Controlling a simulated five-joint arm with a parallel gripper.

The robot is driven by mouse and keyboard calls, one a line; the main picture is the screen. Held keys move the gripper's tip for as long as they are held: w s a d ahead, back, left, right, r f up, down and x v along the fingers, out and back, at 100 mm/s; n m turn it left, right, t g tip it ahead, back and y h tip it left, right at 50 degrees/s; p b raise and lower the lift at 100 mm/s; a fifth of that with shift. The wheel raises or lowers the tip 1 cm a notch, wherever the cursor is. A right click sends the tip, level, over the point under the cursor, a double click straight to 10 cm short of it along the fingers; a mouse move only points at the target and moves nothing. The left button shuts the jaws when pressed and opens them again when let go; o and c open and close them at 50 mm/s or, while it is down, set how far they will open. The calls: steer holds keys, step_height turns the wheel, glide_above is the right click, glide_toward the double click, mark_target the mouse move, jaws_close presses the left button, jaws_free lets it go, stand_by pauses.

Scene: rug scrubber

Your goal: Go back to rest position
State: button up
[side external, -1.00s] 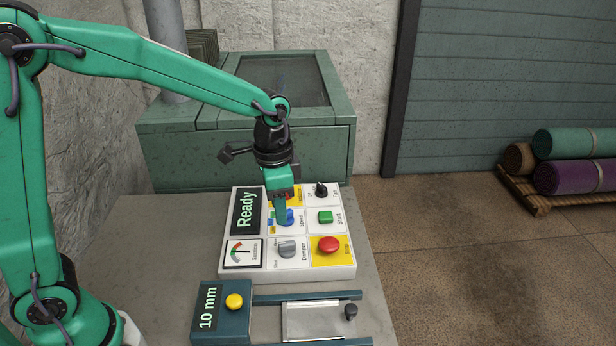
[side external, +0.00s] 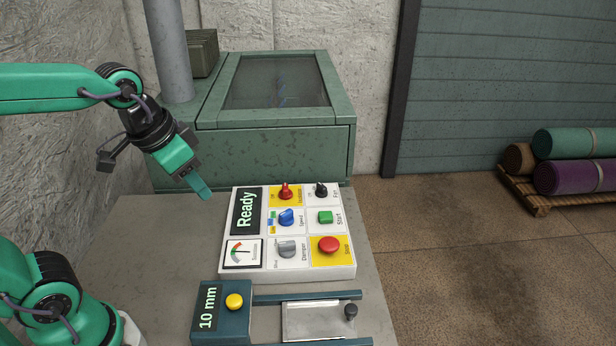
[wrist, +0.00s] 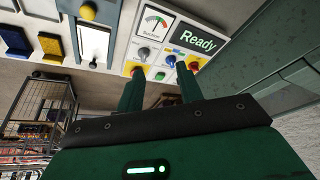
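My gripper (side external: 202,190) hangs in the air above the grey table, to the left of the white control panel (side external: 262,276), tilted down to the right. In the wrist view its two fingers (wrist: 160,86) stand apart with nothing between them. The panel has a display (side external: 246,210) reading "Ready", a red knob (side external: 285,192), a blue knob (side external: 286,217), a grey knob (side external: 287,249), a black knob (side external: 321,190), a green button (side external: 325,217) and a red button (side external: 329,244). The gripper appears clear of all of them.
A green machine with a glass lid (side external: 275,85) stands behind the panel. A box reading "10 mm" (side external: 222,325) with a yellow button (side external: 234,301) and a slide (side external: 312,320) lies in front. Rolled rugs (side external: 575,143) lie on a pallet at right. A wire cart (wrist: 40,115) shows in the wrist view.

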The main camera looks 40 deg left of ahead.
steer(key=shift+n+t, duration=0.6)
steer(key=shift+n, duration=0.3)
steer(key=shift+s+a, duration=0.25)
steer(key=shift+s, duration=0.45)
steer(key=shift+s+a, duration=0.2)
steer(key=shift+s, duration=0.5)
steer(key=shift+s+a, duration=0.25)
steer(key=shift+s, duration=0.45)
